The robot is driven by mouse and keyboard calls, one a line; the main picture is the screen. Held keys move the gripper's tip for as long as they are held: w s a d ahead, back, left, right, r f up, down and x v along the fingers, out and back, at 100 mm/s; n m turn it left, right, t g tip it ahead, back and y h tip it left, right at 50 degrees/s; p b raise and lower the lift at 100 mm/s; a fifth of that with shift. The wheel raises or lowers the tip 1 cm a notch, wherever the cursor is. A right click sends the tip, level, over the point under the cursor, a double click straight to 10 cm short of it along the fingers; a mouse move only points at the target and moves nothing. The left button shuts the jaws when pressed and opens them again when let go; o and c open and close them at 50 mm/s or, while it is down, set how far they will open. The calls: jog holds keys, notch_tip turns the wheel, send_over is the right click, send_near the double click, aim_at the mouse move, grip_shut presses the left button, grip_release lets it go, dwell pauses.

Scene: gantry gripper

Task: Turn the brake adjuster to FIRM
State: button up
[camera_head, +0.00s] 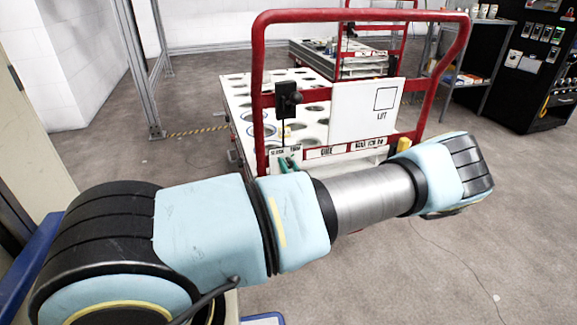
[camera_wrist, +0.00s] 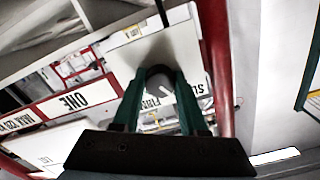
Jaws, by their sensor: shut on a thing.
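The brake adjuster (camera_wrist: 159,73) shows in the wrist view as a small rounded knob between the tips of my two green fingers. My gripper (camera_wrist: 160,78) is shut on it. A label plate reading FIRM (camera_wrist: 154,98) lies just beyond the fingers, with a second word starting SL to its right, partly covered by a finger. In the head view my gripper's green fingers (camera_head: 287,163) show at the lower left of the red cart frame, under the label strip (camera_head: 285,149). My arm hides the rest, and the adjuster's pointing direction cannot be told.
The cart's red tube frame (camera_head: 257,90) rises close beside my gripper. It carries a white LIFT board (camera_head: 366,112) and a black box (camera_head: 287,99). The white perforated cart deck (camera_head: 240,102) lies behind. A second cart (camera_head: 340,62) stands farther back. Floor at right is clear.

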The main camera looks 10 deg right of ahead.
grip_shut()
jog(key=shift+m, duration=0.3)
jog(key=m+b, duration=0.1)
jog(key=m, duration=0.2)
jog(key=shift+f+b, duration=0.1)
jog(key=shift+b, duration=0.3)
jog(key=m+b, duration=0.1)
jog(key=m, duration=0.4)
jog(key=m+b, duration=0.1)
jog(key=m, duration=0.3)
jog(key=shift+m, duration=0.3)
jog(key=m+b, duration=0.1)
jog(key=m, duration=0.3)
jog(key=shift+m, duration=0.4)
